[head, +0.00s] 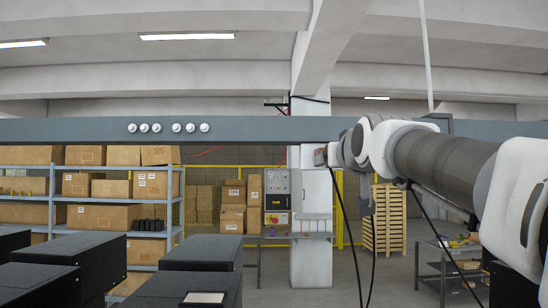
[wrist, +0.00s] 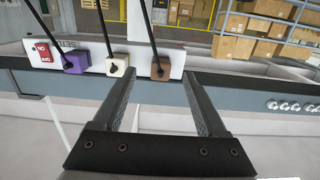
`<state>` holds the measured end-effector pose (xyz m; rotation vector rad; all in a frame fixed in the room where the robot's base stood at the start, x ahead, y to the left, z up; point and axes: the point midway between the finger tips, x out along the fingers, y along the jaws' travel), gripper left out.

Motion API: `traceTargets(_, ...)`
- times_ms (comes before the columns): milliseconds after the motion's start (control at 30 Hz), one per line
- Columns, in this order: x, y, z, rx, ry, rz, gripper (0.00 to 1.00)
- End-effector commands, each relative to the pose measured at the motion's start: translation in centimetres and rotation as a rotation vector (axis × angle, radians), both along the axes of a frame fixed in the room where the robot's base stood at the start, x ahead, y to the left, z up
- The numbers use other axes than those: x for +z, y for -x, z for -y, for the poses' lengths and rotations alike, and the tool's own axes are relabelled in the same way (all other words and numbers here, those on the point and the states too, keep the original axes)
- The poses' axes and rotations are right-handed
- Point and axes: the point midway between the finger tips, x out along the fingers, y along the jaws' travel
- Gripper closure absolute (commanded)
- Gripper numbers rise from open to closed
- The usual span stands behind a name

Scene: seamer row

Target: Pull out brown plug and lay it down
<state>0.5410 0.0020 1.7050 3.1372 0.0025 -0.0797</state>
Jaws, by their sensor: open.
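The brown plug (wrist: 160,70) sits in a white socket panel (wrist: 140,63) on a grey beam, with a black cable running from it. In the wrist view, which looks upside down, it lies between my open fingers, closer to the left one, apparently beyond the tips. My gripper (wrist: 181,82) is open and empty. A white plug (wrist: 117,66) is close to the left fingertip, and a purple plug (wrist: 75,63) is further left. In the head view my arm reaches to the beam (head: 230,129); the brown plug is not clearly visible there.
A red switch (wrist: 43,52) is at the panel's left end in the wrist view. Black cables (head: 348,230) hang below the beam. Round white knobs (head: 168,128) line the beam. Black boxes (head: 203,252) stand at lower left; a grey table (head: 452,250) stands at right.

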Motion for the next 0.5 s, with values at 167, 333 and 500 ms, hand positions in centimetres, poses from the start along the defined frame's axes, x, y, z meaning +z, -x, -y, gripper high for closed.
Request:
traceTargets(167,1.8,-0.8,0.2,-0.002,-0.004,0.048,0.25)
traceTargets(333,2.0,-0.8,0.2,-0.002,-0.004,0.053,0.25)
traceTargets(500,2.0,-0.8,0.2,-0.002,-0.004,0.052,0.25)
